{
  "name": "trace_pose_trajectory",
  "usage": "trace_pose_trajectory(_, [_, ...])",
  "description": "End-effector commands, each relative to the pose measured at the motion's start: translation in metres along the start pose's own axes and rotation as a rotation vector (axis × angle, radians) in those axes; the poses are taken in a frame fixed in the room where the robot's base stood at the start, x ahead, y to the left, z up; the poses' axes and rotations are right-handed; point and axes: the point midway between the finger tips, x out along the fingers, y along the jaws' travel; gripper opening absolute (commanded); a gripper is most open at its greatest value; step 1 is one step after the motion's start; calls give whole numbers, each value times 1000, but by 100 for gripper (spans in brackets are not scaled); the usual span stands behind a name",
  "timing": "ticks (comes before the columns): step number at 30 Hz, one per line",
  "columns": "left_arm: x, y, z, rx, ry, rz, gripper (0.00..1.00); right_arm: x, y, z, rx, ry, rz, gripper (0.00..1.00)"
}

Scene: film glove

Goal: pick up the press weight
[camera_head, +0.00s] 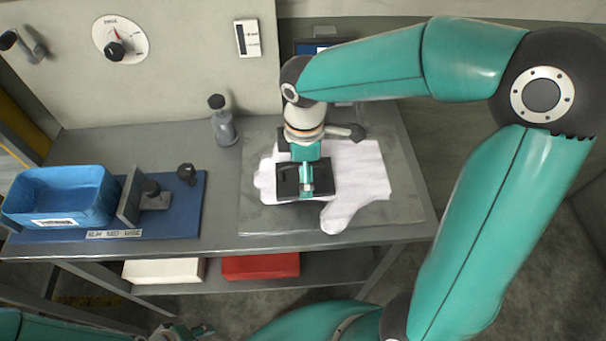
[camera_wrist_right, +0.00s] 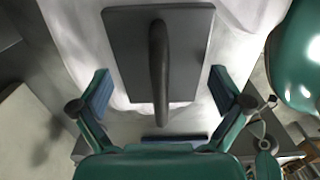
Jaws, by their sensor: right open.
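The press weight (camera_wrist_right: 190,70) is a dark grey plate with a dark bar handle (camera_wrist_right: 158,60) across its middle. It lies on a white film glove (camera_head: 365,172) on the bench. In the head view the weight (camera_head: 288,187) is partly hidden by my right gripper (camera_head: 307,182), which points down over it. In the wrist view my right gripper (camera_wrist_right: 160,88) is open, with one finger to each side of the handle and apart from it. My left gripper (camera_head: 190,331) is at the bottom left edge, small and partly cut off, low in front of the bench.
The glove lies on a translucent sheet (camera_head: 412,208). A blue bin (camera_head: 60,205) and a blue fixture board (camera_head: 185,222) stand at the left. A grey bottle (camera_head: 223,125) stands behind. White (camera_head: 163,270) and red (camera_head: 260,266) boxes sit on the shelf below.

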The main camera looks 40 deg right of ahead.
Motion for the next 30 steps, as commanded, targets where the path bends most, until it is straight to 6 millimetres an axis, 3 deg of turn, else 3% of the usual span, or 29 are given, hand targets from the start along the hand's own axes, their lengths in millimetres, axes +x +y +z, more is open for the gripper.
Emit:
trace_pose_trajectory(3, [0, 0, 0, 0, 0, 0, 40, 11, 0, 0, 0, -1, -1, 100])
trace_pose_trajectory(11, [0, 0, 0, 0, 0, 0, 40, 12, 0, 0, 0, 0, 1, 98])
trace_pose_trajectory(24, [0, 0, 0, 0, 0, 0, 40, 12, 0, 0, 0, 1, 1, 26])
trace_pose_trajectory(30, [0, 0, 0, 0, 0, 0, 40, 11, 1, 0, 1, 2, 3, 26])
